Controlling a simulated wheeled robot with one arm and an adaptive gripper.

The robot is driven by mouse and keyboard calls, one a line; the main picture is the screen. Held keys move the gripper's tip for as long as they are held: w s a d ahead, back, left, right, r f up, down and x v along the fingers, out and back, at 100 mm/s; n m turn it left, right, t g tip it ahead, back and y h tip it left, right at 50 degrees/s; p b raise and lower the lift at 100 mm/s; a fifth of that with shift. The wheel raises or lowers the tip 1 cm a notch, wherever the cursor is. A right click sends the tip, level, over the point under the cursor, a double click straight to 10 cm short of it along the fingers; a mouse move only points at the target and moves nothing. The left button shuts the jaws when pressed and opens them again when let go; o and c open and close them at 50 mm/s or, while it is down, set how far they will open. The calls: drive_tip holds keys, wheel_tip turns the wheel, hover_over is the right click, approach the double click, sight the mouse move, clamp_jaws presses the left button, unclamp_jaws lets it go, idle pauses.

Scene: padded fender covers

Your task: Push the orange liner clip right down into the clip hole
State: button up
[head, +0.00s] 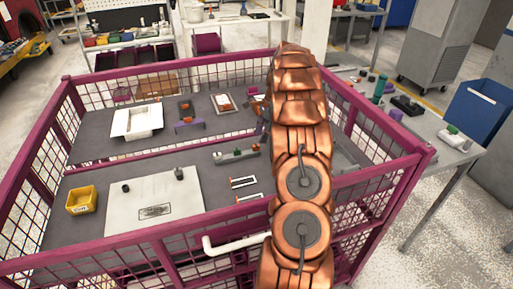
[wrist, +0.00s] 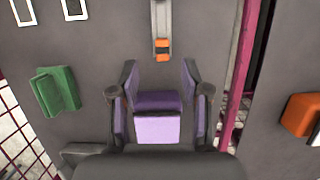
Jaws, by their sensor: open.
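In the wrist view my gripper (wrist: 160,72) is open, its two dark fingers with purple inner faces spread apart. A purple surface fills the space between them; I cannot tell whether it is a separate block. Just beyond the fingertips, a narrow grey strip (wrist: 161,14) carries a small orange piece (wrist: 162,44) at its near end, apart from the fingers. It may be the liner clip, with a dark gap across it; a clip hole is not clearly visible. In the head view my copper arm hides the gripper and the area around it.
In the wrist view a green block (wrist: 56,91) lies left and an orange block (wrist: 300,115) right. In the head view a magenta mesh fence (head: 55,160) surrounds the grey surface, with a white tray (head: 136,122), a yellow bin (head: 81,200) and a pale board (head: 155,208).

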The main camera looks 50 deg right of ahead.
sight(256, 145)
drive_tip(key=shift+p+x, duration=1.05)
drive_tip(key=shift+x, duration=1.55)
drive_tip(key=shift+w, duration=0.15)
drive_tip(key=c, duration=0.8)
drive_tip(key=shift+r, duration=0.1)
drive_tip(key=shift+c, duration=0.2)
drive_tip(key=shift+r+b, duration=0.8)
drive_tip(key=shift+r, duration=0.65)
drive_tip(key=shift+a+r, duration=0.1)
drive_tip(key=shift+r, duration=0.15)
drive_tip(key=shift+s+a+r+b, duration=0.25)
drive_tip(key=shift+s+a+b, duration=0.45)
drive_tip(key=shift+s+a, duration=1.15)
drive_tip(key=shift+s+a+r+b, duration=0.25)
drive_tip(key=shift+s+a+b, duration=0.55)
drive_tip(key=shift+a, duration=1.85)
drive_tip(key=shift+s+a+r+b, duration=0.25)
drive_tip(key=shift+s+a+b, duration=0.35)
drive_tip(key=shift+s+a, duration=1.3)
drive_tip(key=shift+w+a, duration=0.35)
drive_tip(key=shift+w, duration=0.05)
drive_tip(key=shift+o, duration=0.9)
clamp_jaws()
